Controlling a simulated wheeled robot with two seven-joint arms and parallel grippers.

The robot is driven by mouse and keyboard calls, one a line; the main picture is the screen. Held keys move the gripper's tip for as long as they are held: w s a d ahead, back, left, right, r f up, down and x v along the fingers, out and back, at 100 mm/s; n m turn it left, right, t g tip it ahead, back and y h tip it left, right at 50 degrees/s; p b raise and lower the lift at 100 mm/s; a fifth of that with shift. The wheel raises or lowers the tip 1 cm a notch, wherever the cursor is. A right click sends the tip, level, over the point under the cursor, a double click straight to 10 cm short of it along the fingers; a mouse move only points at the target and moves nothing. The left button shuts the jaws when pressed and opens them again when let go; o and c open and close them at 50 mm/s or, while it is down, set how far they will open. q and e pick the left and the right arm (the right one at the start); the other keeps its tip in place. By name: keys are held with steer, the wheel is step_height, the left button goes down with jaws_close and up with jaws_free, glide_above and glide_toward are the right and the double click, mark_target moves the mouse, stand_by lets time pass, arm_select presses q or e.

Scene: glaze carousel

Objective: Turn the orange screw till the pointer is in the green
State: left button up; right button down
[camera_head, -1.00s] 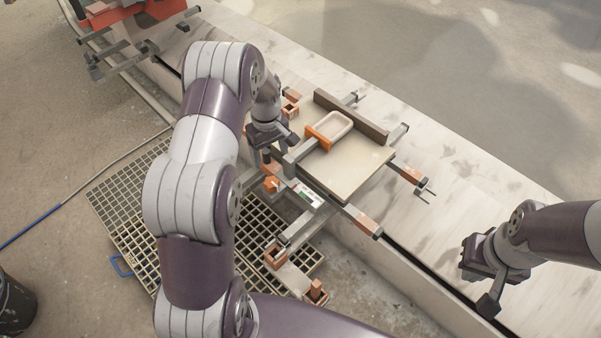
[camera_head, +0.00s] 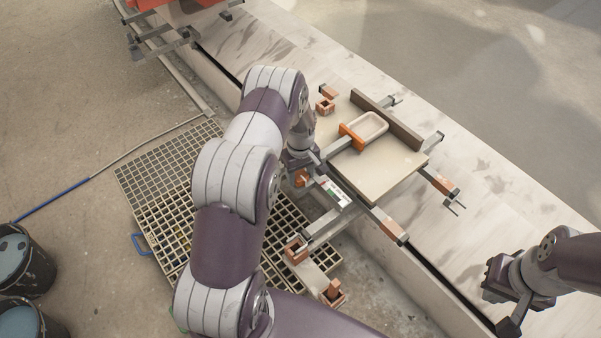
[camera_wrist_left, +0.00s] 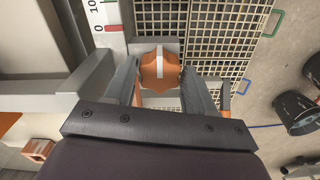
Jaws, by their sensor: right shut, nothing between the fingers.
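The orange screw (camera_wrist_left: 160,70), with a white stripe across its head, shows in the left wrist view. It is also in the head view (camera_head: 301,179), low on the near side of the frame. My left gripper (camera_wrist_left: 160,75) has one finger on each side of the head, very close to it; I cannot tell whether they press on it. A white scale (camera_wrist_left: 104,14) with numbers and a red band lies beside the screw, cut off by the picture edge. In the head view the scale (camera_head: 336,193) is too small to read its pointer. My right gripper (camera_head: 502,301) is shut and empty, far right.
A flat board (camera_head: 380,168) with a small tray (camera_head: 367,126) lies behind the screw. Bars with orange-brown ends (camera_head: 390,228) stick out around it. A floor grating (camera_head: 165,170) lies to the left, with buckets (camera_head: 22,262) beyond it. The pale ledge at right is mostly clear.

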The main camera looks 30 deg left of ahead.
arm_select(q)
steer(key=c, duration=0.5)
steer(key=m, duration=0.2)
steer(key=shift+m+p, duration=0.4)
steer(key=m, duration=0.3)
steer(key=shift+m+p, duration=0.3)
steer(key=shift+p, duration=0.05)
steer(key=m, duration=0.5)
steer(key=shift+p, duration=0.3)
steer(key=m, duration=0.5)
steer(key=shift+m, duration=0.3)
